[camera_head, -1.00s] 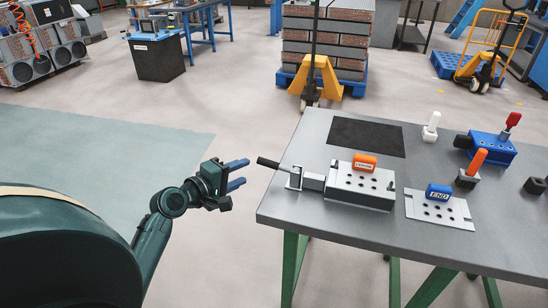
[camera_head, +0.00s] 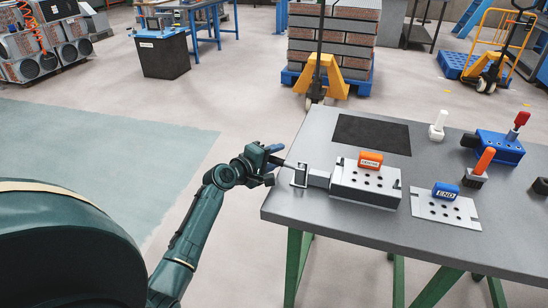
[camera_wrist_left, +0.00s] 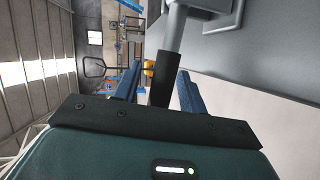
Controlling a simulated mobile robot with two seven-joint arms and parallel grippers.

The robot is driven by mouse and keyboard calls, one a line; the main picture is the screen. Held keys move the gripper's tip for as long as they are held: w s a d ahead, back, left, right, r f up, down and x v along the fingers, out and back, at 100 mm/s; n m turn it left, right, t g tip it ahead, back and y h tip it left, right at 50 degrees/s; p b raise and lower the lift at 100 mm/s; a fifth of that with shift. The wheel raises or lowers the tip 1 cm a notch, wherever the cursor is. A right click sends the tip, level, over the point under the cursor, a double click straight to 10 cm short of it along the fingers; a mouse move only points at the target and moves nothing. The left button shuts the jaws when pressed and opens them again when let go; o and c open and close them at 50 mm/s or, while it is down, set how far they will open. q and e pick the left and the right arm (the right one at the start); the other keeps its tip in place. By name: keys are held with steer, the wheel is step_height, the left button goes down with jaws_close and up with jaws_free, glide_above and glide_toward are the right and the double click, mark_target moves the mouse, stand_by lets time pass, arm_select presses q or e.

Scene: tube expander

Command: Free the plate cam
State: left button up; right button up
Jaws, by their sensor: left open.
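The plate cam (camera_head: 300,176) is a grey bracket with a black handle at the left end of a grey metal fixture block (camera_head: 364,188) on the bench. An orange labelled tab (camera_head: 371,160) stands on that block. My left gripper (camera_head: 274,161) is at the bench's left edge, open, with its fingers around the cam's handle. In the left wrist view, the black handle (camera_wrist_left: 160,88) lies between the two blue fingers (camera_wrist_left: 159,84), apparently with gaps at both sides. The handle's end is partly hidden by the gripper in the head view. My right gripper is not in view.
On the grey bench (camera_head: 320,223), a plate with a blue "END" tab (camera_head: 445,192) lies right of the fixture. A dark mat (camera_head: 373,134) lies behind it. A white knob (camera_head: 437,131), an orange-handled piece (camera_head: 482,163) and a blue block (camera_head: 499,148) stand further right.

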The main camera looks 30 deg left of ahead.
arm_select(q)
jaws_close()
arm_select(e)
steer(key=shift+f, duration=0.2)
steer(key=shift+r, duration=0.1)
